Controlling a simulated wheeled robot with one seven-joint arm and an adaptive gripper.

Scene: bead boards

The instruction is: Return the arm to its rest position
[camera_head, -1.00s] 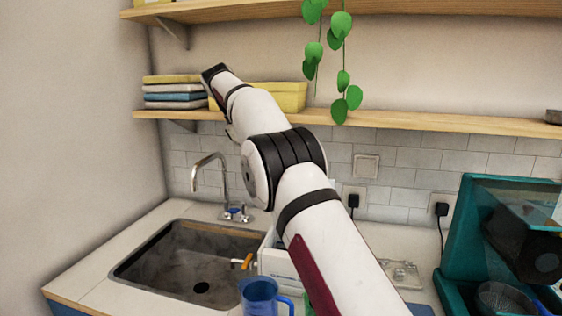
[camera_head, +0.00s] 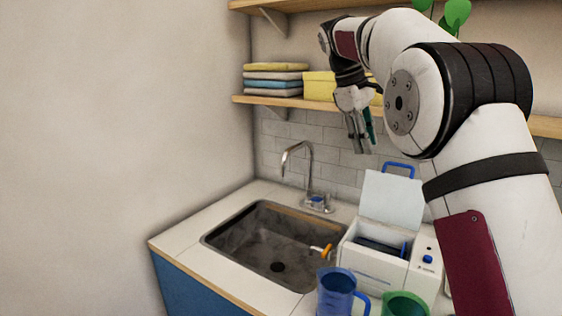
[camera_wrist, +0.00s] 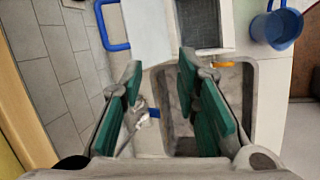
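My gripper (camera_head: 360,142) hangs fingers-down in front of the shelf and tiled wall, above the back of the counter, right of the tap in the picture. My white arm (camera_head: 497,190) is bent and fills the right side of the head view. In the wrist view, the two green-padded fingers of my gripper (camera_wrist: 160,76) stand apart with nothing between them. The sink and tap show below them.
The lower shelf (camera_head: 265,101) holds folded cloths (camera_head: 273,80) and a yellow box (camera_head: 319,86). Below are a tap (camera_head: 308,180), a sink (camera_head: 262,245), a white machine with its lid up (camera_head: 385,262), a blue jug (camera_head: 336,291) and a green container (camera_head: 404,304).

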